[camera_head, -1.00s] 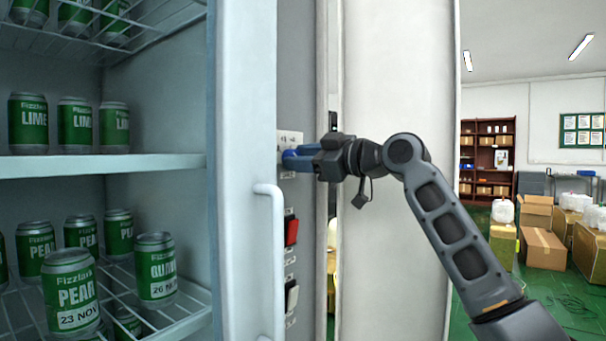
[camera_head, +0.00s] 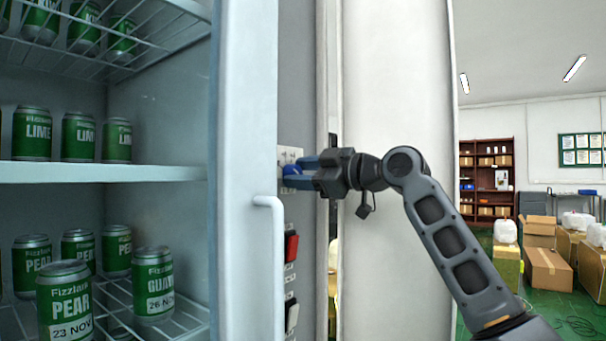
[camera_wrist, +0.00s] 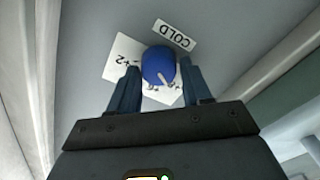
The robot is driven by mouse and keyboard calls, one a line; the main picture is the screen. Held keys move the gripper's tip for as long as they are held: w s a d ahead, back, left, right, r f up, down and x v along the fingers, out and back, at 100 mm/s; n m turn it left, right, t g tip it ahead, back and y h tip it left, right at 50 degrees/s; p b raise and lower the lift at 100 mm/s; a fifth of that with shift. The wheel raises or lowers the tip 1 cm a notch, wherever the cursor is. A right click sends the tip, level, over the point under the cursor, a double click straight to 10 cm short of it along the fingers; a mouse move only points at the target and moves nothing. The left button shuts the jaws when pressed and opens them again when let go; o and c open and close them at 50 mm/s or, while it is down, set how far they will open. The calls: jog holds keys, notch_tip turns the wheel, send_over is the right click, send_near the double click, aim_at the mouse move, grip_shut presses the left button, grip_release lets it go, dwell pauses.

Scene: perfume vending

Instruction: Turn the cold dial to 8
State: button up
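The cold dial is a blue round knob (camera_wrist: 158,66) with a pale pointer line, on a white scale plate (camera_wrist: 122,58) on the grey panel. A "COLD" label (camera_wrist: 175,35) is beside it. In the wrist view the pointer aims toward the bottom of the picture. A "2" is legible; other scale marks are partly hidden. My gripper (camera_wrist: 160,72) has its blue fingers on either side of the knob, with a small gap seen at each side. In the head view my gripper (camera_head: 298,172) reaches the dial from the right; the knob is partly hidden there.
A red switch (camera_head: 291,246) and a black-and-white switch (camera_head: 291,314) are below the dial. A white door handle (camera_head: 272,260) stands close by at the left. The open fridge holds green cans (camera_head: 65,300). A white panel (camera_head: 395,80) is behind my arm.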

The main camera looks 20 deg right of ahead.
jog(key=o, duration=0.3)
jog(key=v, duration=0.7)
jog(key=shift+s+d, duration=0.25)
jog(key=shift+s, duration=0.05)
jog(key=shift+f, duration=0.1)
